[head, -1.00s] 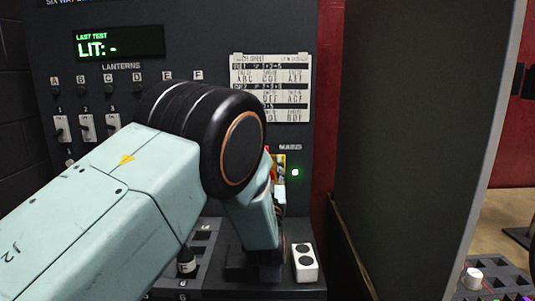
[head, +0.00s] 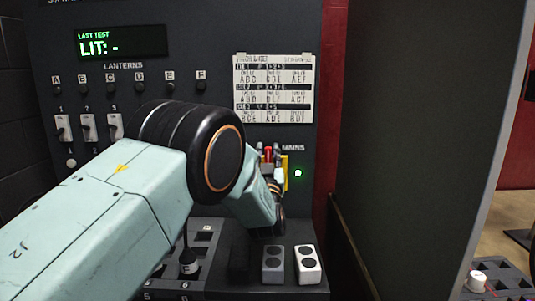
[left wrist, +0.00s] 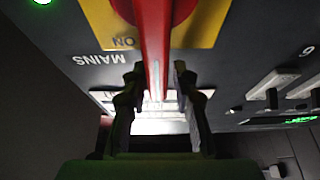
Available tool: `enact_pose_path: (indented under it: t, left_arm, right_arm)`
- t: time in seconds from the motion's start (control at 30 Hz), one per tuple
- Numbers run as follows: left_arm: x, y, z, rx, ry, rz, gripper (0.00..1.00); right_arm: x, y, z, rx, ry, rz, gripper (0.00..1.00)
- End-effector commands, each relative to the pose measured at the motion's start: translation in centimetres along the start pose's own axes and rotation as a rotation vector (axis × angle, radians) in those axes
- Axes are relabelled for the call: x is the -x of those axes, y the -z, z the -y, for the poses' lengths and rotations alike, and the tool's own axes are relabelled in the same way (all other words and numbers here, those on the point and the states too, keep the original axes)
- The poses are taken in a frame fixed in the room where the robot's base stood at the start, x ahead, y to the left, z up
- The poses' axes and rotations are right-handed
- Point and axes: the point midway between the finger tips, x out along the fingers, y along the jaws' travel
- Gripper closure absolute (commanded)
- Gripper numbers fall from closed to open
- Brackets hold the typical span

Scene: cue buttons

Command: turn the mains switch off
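The mains switch has a red handle (head: 268,153) on a yellow plate (head: 285,172), on the dark panel under the word MAINS. In the left wrist view, which is upside down, the red handle (left wrist: 154,45) crosses the yellow plate (left wrist: 204,24) at the word ON. My left gripper (left wrist: 156,85) is open, with one finger on each side of the handle and a gap showing on both sides. In the head view its arm hides part of the switch. My right gripper is not in view.
A card (head: 273,88) hangs above the mains switch. Below stand a grey box (head: 273,264) and a white box (head: 307,264) with dark round spots. A dark partition (head: 420,150) stands at right.

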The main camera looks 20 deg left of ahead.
Motion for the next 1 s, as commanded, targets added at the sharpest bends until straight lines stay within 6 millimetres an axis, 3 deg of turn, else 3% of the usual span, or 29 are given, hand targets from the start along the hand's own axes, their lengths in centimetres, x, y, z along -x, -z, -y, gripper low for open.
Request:
enact_pose_path:
  t: [0.3, 0.83, 1.0]
  left_arm:
    - [0.0, 0.1, -0.1, 0.000, -0.002, -0.002, 1.00]
    - [0.0, 0.1, 0.0, 0.006, 0.002, -0.002, 1.00]
    - [0.0, -0.1, 1.0, 0.115, 0.048, -0.003, 1.00]
  right_arm:
    - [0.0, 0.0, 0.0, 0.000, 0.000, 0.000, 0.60]
    - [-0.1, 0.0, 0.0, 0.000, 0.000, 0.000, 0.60]
    - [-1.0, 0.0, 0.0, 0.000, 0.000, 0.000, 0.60]
